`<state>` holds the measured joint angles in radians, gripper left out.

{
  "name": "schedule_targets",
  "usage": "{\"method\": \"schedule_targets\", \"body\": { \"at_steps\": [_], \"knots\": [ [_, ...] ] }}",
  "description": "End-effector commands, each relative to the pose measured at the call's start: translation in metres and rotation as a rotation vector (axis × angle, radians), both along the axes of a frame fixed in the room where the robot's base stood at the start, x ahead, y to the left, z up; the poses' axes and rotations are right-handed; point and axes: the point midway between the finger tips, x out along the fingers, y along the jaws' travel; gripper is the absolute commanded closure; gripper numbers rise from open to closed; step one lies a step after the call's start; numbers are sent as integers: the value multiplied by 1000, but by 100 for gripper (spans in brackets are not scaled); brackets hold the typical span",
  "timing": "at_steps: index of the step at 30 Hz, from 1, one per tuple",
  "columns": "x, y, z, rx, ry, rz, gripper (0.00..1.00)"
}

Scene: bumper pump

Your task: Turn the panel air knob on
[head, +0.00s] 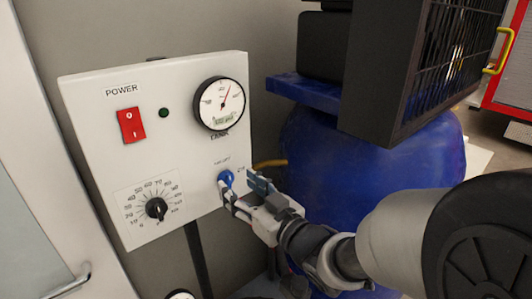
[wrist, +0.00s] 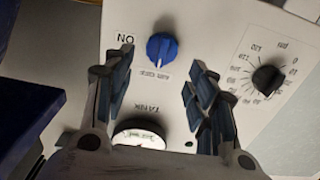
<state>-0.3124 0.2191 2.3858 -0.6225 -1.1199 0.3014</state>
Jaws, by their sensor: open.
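The blue air knob (head: 226,178) is on the lower right of the white control panel (head: 90,90). In the wrist view the knob (wrist: 162,48) sits between and beyond the two fingertips, with a pale pointer mark on its face and an "ON" label at its left. My gripper (head: 247,190) is open at the panel's lower right, close to the knob. In the wrist view my gripper (wrist: 160,85) has its fingers apart with nothing between them. Whether a finger touches the knob cannot be told.
The panel also has a red power switch (head: 131,125), a green light (head: 163,112), a tank gauge (head: 220,103) and a black dial (head: 156,208). A blue tank (head: 370,165) with black machinery (head: 400,60) stands to the right. A door handle (head: 68,283) is at lower left.

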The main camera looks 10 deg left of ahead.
Motion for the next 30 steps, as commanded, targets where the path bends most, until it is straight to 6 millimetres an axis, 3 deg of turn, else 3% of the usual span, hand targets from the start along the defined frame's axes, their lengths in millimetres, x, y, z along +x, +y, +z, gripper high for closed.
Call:
{"method": "schedule_targets", "body": {
  "at_steps": [7,19,30],
  "knots": [
    [23,27,0,1,0,0,48],
    [28,32,0,1,1,-1,48],
    [28,32,1,1,0,-1,72]
  ]
}}
